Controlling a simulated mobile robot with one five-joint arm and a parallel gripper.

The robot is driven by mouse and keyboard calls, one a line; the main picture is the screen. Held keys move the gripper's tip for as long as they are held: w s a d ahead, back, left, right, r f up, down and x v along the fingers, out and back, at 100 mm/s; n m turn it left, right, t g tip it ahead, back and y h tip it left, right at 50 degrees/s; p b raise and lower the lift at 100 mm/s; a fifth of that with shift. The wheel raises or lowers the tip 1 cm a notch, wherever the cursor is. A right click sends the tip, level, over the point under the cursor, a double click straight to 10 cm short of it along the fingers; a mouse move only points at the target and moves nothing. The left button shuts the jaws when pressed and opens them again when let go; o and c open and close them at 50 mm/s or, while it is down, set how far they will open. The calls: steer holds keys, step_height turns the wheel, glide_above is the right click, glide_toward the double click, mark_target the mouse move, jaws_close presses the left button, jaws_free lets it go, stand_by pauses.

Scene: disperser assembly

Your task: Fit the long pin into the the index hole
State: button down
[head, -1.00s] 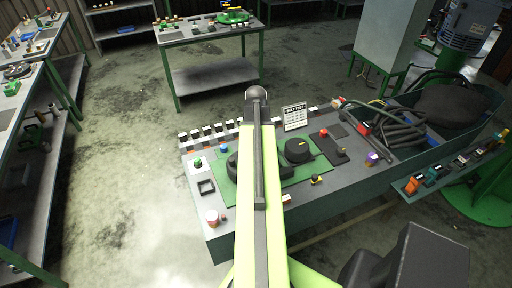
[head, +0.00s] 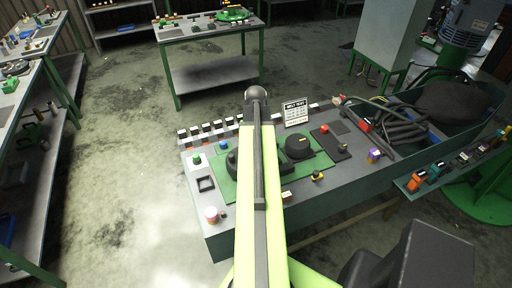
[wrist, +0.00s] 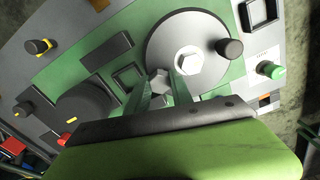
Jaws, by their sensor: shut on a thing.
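In the wrist view, my gripper (wrist: 162,88) has its two green fingers close together around a small grey hex-ended piece (wrist: 160,80), which looks like the head of the long pin. Its shaft is hidden. The piece is by the lower left rim of a grey round disc (wrist: 165,45). The disc has a pale hex bolt (wrist: 188,62) at its centre and a black ball knob (wrist: 229,48) on its right. I cannot make out the index hole or whether the pin touches the disc. In the head view my arm hides the gripper and most of the disc.
A green mat (head: 222,190) lies on the grey bench. A black round part (head: 299,146), a sign (head: 296,113), a green button (head: 196,158), a square black frame (head: 206,184) and a white-topped cylinder (head: 211,214) surround the arm. A cable-filled bin (head: 410,125) is at right.

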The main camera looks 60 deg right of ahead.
steer(key=shift+f+b, duration=0.5)
steer(key=shift+f, duration=0.1)
steer(key=c, duration=1.1)
jaws_free()
steer(key=shift+o, duration=0.2)
step_height(320, 180, up, 17)
steer(key=p, duration=1.7)
steer(key=shift+r, duration=0.2)
steer(key=shift+s, duration=0.1)
